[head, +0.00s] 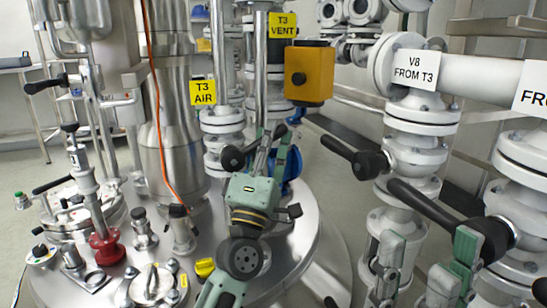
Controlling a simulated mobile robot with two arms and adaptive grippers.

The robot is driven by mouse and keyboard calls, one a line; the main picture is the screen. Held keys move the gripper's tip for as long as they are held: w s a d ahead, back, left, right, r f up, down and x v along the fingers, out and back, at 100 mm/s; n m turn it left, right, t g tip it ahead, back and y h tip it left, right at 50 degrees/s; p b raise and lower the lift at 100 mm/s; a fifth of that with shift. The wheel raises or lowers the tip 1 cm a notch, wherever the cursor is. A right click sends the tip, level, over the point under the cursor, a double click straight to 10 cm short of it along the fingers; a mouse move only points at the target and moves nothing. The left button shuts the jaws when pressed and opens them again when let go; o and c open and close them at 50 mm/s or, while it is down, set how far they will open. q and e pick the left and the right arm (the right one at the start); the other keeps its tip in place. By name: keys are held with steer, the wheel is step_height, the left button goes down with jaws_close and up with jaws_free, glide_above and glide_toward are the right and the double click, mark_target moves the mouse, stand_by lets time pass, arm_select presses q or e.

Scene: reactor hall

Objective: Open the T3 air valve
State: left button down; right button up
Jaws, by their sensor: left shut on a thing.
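The yellow "T3 AIR" label (203,92) hangs on the white flanged T3 air valve (222,122) in the middle of the head view. The valve's black handle (232,158) shows its rounded end just left of my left gripper's fingers. My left gripper (268,148) reaches up from below and is shut on this handle. The fingers and wrist hide much of the handle and the valve's lower right side. My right gripper (428,242) is at the lower right, its two fingers wide apart, with nothing seen between them.
A yellow "T3 VENT" label (283,26) and an orange box (309,73) stand behind my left gripper. White "V8 FROM T3" piping (412,68) with long black handles (357,157) crowds the right. A steel vessel lid with fittings and a red valve (107,246) fills the lower left.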

arm_select(q)
steer(key=shift+s+a+r+n+t+y+b, duration=0.1)
steer(key=shift+a+r+n+t+y+b, duration=0.15)
steer(key=shift+n+y, duration=0.25)
steer(key=shift+w+r+n+t+y+b, duration=0.1)
steer(key=shift+r+n+t+y+b, duration=0.1)
steer(key=shift+n+t+y, duration=0.35)
steer(key=shift+s+a+r+n+t+y+b, duration=0.1)
steer(key=shift+a+r+n+y+b, duration=0.2)
steer(key=shift+n, duration=0.35)
steer(key=shift+d+y, duration=0.15)
steer(key=shift+y, duration=0.2)
steer(key=c, duration=1.6)
jaws_free()
steer(key=shift+c, duration=0.2)
steer(key=shift+f, duration=0.1)
steer(key=v, duration=1.2)
steer(key=shift+f, duration=0.1)
